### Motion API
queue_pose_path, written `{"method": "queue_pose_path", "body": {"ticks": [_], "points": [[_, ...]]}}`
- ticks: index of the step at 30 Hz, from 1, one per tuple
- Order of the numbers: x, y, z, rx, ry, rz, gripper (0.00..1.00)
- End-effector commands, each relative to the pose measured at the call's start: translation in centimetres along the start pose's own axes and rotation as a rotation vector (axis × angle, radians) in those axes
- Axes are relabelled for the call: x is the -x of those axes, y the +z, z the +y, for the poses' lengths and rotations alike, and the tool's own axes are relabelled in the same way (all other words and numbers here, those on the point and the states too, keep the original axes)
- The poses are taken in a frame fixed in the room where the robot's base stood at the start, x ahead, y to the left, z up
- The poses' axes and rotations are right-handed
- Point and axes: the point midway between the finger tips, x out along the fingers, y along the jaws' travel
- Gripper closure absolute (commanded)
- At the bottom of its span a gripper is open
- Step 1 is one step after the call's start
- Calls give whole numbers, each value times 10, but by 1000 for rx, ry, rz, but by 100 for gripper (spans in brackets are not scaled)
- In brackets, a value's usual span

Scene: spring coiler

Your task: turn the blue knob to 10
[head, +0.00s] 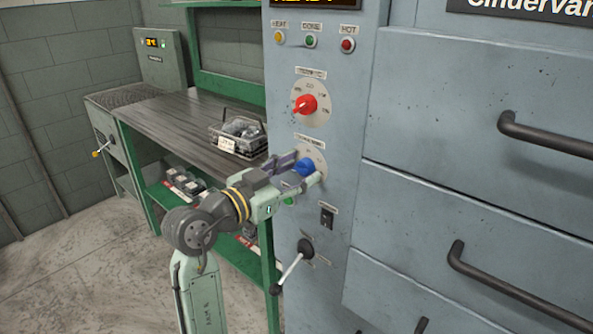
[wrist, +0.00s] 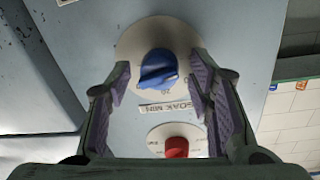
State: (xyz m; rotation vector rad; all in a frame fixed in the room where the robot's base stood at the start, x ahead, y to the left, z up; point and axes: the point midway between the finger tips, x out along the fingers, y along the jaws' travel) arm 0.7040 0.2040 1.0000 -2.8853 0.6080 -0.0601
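The blue knob (head: 304,167) sits on a round pale dial on the front of the grey-blue machine, below a red knob (head: 305,105). In the wrist view the blue knob (wrist: 158,70) is near the top centre, its dial plate behind it and a "SOAK MIN" label beside it. My gripper (head: 300,167) is open at the dial. In the wrist view its two purple-padded fingers (wrist: 160,92) stand wide on either side of the knob, with gaps between. The fingers partly cover the dial, and I cannot read the knob's setting.
In the wrist view the red knob (wrist: 176,147) is close by. A black-handled lever (head: 293,266) and a switch (head: 327,216) are below the dial. Large drawer handles (head: 520,295) project at right. A bench (head: 175,125) with a wire basket (head: 238,135) is at left.

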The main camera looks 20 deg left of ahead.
Motion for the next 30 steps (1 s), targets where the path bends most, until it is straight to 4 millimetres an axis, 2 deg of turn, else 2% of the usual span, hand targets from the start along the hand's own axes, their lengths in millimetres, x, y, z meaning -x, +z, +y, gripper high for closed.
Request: {"method": "queue_pose_path", "body": {"ticks": [2, 18, 30], "points": [[0, 0, 0, 0, 0, 0, 60], [0, 0, 0, 0, -1, 0, 96], [0, 4, 1, -78, 0, -2, 97]]}}
